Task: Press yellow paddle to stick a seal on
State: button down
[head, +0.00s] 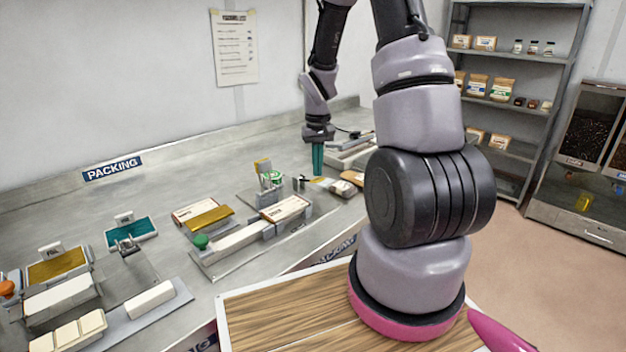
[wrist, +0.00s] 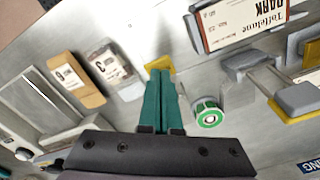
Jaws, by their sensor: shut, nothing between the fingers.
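The yellow paddle (wrist: 159,63) shows in the wrist view as a small yellow tab just beyond my fingertips, which partly cover it. In the head view a small yellow patch (head: 318,181) lies right below my fingertips. I cannot tell whether they touch it. My gripper (head: 317,174) has green fingers, shut together and empty, pointing down at the bench; it also shows in the wrist view (wrist: 160,75). A roll with a green ring (wrist: 209,114) stands beside the fingers, apart from them. A box labelled "Toffelane Dark" (wrist: 240,24) lies further off at the upper right.
Brown and white packets (wrist: 76,80) (wrist: 110,64) lie left of my fingers in the wrist view. A grey fixture with white bars (head: 238,242) and a green knob (head: 200,241) stands on the bench (head: 175,205). Shelves (head: 512,95) stand at the right.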

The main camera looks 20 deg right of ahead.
jog(key=shift+f, duration=2.75)
jog(key=shift+r, duration=5.05)
jog(key=shift+r, duration=0.4)
notch_tip(320, 180, up, 8)
jog(key=t, duration=0.2)
send_over(317, 179)
jog(key=s+a, duration=0.2)
jog(key=s+a+r+m+t, duration=0.1)
jog(key=s+a+r, duration=0.1)
jog(key=s+r, duration=0.45)
jog(key=s+a+r+m+t+y, duration=0.1)
jog(key=s+a+r+t+y, duration=0.1)
jog(key=s+r, duration=0.9)
jog(key=shift+s+a+m+t, duration=0.3)
jog(key=shift+a+t, duration=0.6)
jog(key=shift+t, duration=0.2)
jog(key=shift+w, duration=0.1)
